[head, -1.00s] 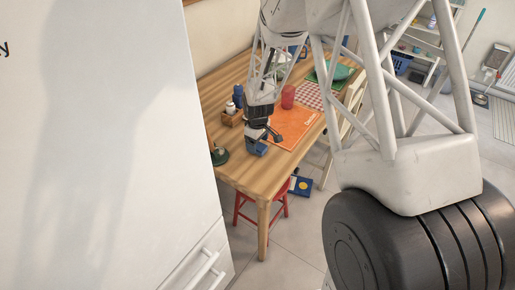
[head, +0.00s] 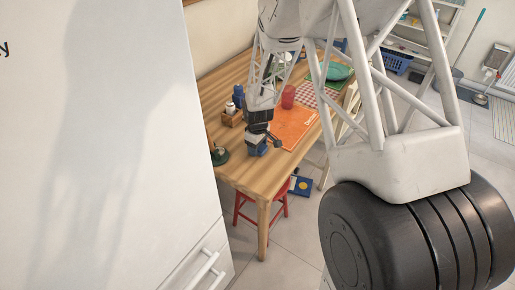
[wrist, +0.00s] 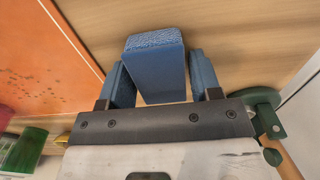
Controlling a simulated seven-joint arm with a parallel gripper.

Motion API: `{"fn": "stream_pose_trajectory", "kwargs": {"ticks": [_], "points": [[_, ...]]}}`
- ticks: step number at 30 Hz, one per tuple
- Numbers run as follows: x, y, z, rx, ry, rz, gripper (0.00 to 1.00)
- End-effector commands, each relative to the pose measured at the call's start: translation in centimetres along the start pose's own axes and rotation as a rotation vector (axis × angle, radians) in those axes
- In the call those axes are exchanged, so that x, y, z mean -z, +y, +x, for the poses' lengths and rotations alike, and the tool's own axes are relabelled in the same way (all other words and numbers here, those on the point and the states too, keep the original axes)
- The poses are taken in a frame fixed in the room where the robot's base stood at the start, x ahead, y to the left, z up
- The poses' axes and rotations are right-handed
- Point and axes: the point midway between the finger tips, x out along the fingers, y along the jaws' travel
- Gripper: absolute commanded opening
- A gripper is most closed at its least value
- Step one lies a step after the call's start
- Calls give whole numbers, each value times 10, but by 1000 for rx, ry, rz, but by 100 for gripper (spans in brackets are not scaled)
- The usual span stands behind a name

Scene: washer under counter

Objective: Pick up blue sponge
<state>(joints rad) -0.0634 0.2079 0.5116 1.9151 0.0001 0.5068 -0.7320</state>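The blue sponge (head: 255,149) rests on the wooden table, near its front left, beside an orange placemat (head: 294,127). In the wrist view the sponge (wrist: 156,70) is a blue block between my gripper's two blue-padded fingers. My gripper (wrist: 160,80) has one finger on each side of it, with only narrow gaps, and looks open around it. In the head view my gripper (head: 259,139) is low over the sponge and hides part of it. Whether the pads touch the sponge is hard to tell.
A red cup (head: 288,97), a wooden caddy (head: 232,117) with dark bottles, and a dark green object (head: 219,156) stand on the table. A red stool (head: 274,203) is below. A white cabinet (head: 100,140) fills the left.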

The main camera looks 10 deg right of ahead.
Motion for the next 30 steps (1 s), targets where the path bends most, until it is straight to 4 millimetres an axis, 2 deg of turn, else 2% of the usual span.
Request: {"fn": "stream_pose_trajectory", "kwargs": {"ticks": [1, 6, 20, 30], "points": [[0, 0, 0, 0, 0, 0, 50], [0, 0, 0, 0, 0, 0, 25], [0, 0, -6, 0, 1, 0, 25], [-2, -2, -37, -1, 1, 0, 25]]}}
